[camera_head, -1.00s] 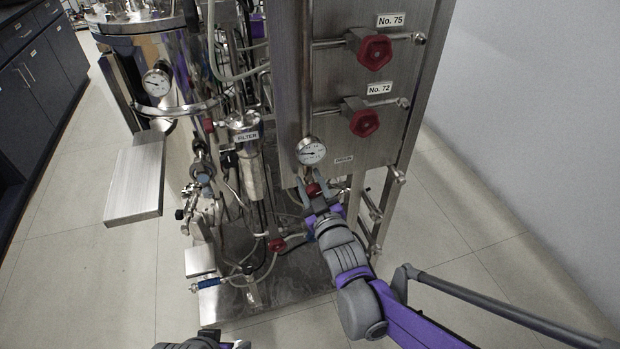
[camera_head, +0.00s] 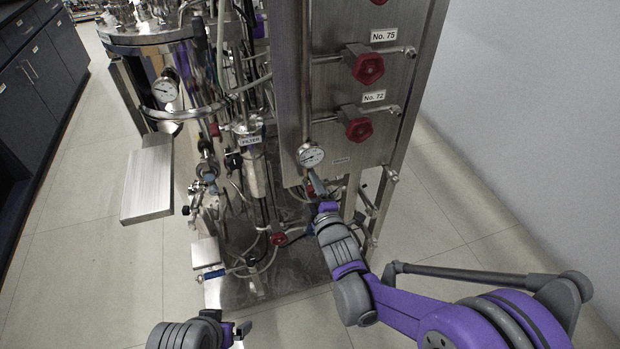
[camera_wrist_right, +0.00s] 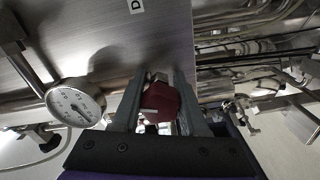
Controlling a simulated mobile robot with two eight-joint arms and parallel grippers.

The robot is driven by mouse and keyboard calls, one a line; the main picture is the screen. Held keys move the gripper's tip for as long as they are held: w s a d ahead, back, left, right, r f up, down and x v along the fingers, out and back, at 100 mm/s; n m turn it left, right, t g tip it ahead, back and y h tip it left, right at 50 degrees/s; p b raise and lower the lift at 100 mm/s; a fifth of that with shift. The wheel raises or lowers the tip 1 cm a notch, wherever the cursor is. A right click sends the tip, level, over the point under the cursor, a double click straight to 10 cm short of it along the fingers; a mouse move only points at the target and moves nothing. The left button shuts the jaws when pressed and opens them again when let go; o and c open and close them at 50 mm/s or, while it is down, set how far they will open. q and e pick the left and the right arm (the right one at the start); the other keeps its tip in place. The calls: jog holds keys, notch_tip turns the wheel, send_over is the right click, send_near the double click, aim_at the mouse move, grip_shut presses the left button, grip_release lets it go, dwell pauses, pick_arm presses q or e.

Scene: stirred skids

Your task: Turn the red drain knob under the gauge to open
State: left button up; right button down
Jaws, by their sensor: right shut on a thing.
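The red drain knob (camera_head: 310,190) sits just below the round white gauge (camera_head: 310,155) at the lower edge of the steel panel. In the right wrist view the knob (camera_wrist_right: 160,102) lies between the two grey fingers of my right gripper (camera_wrist_right: 160,80), which is shut on it. The gauge (camera_wrist_right: 75,102) is to the left there. In the head view my right gripper (camera_head: 317,187) looks narrow and partly hides the knob. My left gripper (camera_head: 240,331) is low at the bottom edge, away from the skid; its fingers do not show clearly.
Two larger red knobs, No. 75 (camera_head: 368,68) and No. 72 (camera_head: 359,130), are higher on the panel (camera_head: 335,95). Another red knob (camera_head: 279,239) is low among the hoses. A filter (camera_head: 254,170) and pipes stand left of the panel. Floor at right is open.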

jog(key=n+p, duration=0.1)
jog(key=n, duration=0.3)
jog(key=shift+r+n+p, duration=0.1)
jog(key=shift+n+p, duration=0.2)
jog(key=shift+p, duration=0.05)
jog(key=shift+n+p, duration=0.45)
jog(key=shift+n, duration=0.95)
jog(key=shift+c, duration=2.2)
grip_release()
jog(key=v, duration=1)
jog(key=shift+s+d, duration=0.15)
jog(key=shift+s, duration=0.25)
